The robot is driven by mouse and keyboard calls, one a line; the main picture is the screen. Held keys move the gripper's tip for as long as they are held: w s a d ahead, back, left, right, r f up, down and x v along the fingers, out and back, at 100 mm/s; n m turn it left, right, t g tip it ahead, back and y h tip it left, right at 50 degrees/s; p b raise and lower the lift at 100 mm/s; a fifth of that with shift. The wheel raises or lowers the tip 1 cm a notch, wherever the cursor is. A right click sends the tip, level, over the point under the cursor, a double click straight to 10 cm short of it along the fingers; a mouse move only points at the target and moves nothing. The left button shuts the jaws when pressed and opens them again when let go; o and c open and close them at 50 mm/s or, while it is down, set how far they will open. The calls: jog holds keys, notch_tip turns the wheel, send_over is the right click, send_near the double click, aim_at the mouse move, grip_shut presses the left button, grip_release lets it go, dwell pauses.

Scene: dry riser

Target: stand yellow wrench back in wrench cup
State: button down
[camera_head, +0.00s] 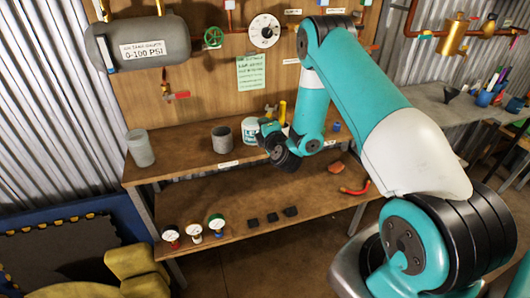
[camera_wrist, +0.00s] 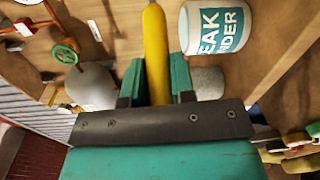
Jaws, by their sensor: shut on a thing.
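The yellow wrench (camera_wrist: 155,45) is between the two teal fingers of my gripper (camera_wrist: 155,80) in the wrist view. My gripper is shut on it. In the head view the wrench (camera_head: 282,112) shows as a short upright yellow bar behind my wrist; its lower part is hidden. A dark grey open cup (camera_head: 222,138) stands on the bench top, left of my gripper and apart from it. A paler grey cup (camera_head: 140,148) stands at the bench's left end. I cannot tell from lettering which is the wrench cup. A grey cup (camera_wrist: 208,82) shows beyond the right finger.
A white tub with a teal label (camera_head: 250,132) stands close beside my wrist; it also shows in the wrist view (camera_wrist: 215,28). Several gauges (camera_head: 194,231) and dark blocks (camera_head: 271,217) lie on the lower shelf. The bench top (camera_head: 180,140) between the two grey cups is clear.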

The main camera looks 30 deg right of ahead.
jog(key=shift+f+b, duration=0.75)
jog(key=shift+f, duration=1.9)
